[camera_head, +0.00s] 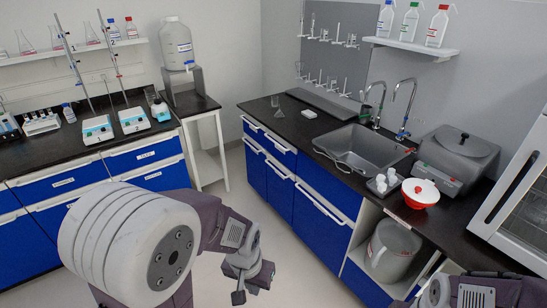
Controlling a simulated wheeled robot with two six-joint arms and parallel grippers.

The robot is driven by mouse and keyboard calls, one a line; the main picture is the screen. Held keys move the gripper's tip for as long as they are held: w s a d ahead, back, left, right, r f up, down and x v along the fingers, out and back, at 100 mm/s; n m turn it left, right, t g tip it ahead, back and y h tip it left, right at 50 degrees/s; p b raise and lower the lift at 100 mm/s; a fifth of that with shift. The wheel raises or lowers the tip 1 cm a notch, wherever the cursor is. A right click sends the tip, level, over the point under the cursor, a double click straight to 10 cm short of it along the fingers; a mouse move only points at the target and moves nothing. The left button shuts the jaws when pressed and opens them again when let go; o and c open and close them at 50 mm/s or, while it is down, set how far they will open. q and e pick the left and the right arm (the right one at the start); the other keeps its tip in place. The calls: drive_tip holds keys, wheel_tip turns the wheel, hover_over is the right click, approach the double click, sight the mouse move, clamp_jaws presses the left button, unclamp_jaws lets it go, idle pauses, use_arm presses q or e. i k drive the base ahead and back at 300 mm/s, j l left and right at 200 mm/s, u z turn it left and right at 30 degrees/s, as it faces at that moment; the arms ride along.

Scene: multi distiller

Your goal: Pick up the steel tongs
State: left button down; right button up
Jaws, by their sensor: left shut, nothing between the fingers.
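A thin, curved metal outline (345,163), which may be the steel tongs, lies along the left front edge of the grey sink (362,146). It is too small to be sure. My left gripper (246,288) is shut and empty, low over the floor in front of the blue cabinets, well below and to the left of the sink. My right arm's wrist shows at the bottom right corner, but its gripper is out of view.
A glass-fronted cabinet (522,200) stands far right. Hot plates (97,129) stand on the left bench. The floor between is clear.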

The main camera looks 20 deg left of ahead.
sight(333, 159)
drive_tip(key=u, duration=0.15)
drive_tip(key=i+z, duration=0.25)
drive_tip(key=i, duration=0.35)
drive_tip(key=i+j+z, duration=0.2)
drive_tip(key=i, duration=0.4)
drive_tip(key=i+j+z, duration=0.25)
drive_tip(key=i, duration=0.35)
drive_tip(key=l, duration=0.1)
